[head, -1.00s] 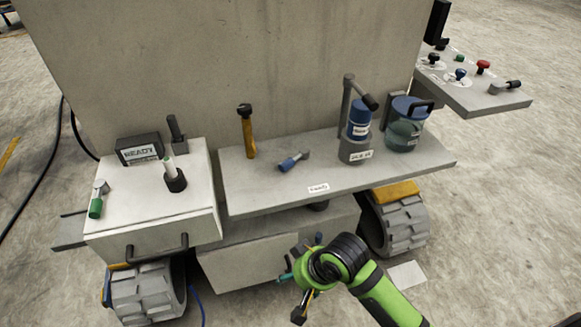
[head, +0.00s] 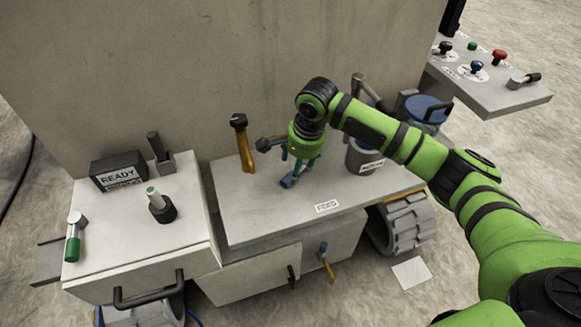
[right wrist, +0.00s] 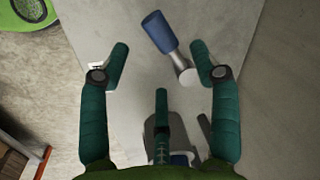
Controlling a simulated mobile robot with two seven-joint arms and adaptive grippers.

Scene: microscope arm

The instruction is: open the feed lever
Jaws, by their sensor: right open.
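The feed lever (head: 288,181) has a blue handle and lies on the grey shelf (head: 250,222), behind a label reading FEED (head: 327,206). In the right wrist view its blue handle (right wrist: 160,32) slants down to a silver pivot (right wrist: 189,74). My right gripper (head: 299,168) is directly above the lever, pointing down, and partly hides it. In the right wrist view the gripper (right wrist: 160,62) is open, with teal fingers spread. The handle lies ahead of the gap between them, and the pivot is near the right fingertip. I see no grip on the lever. My left gripper is not in view.
An orange-handled lever (head: 246,150) stands left of my gripper. A holder (head: 362,158) and a blue-lidded jar (head: 428,110) stand to the right, partly behind my arm. A READY box (head: 118,172) sits on the left cabinet. The shelf's front left is clear.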

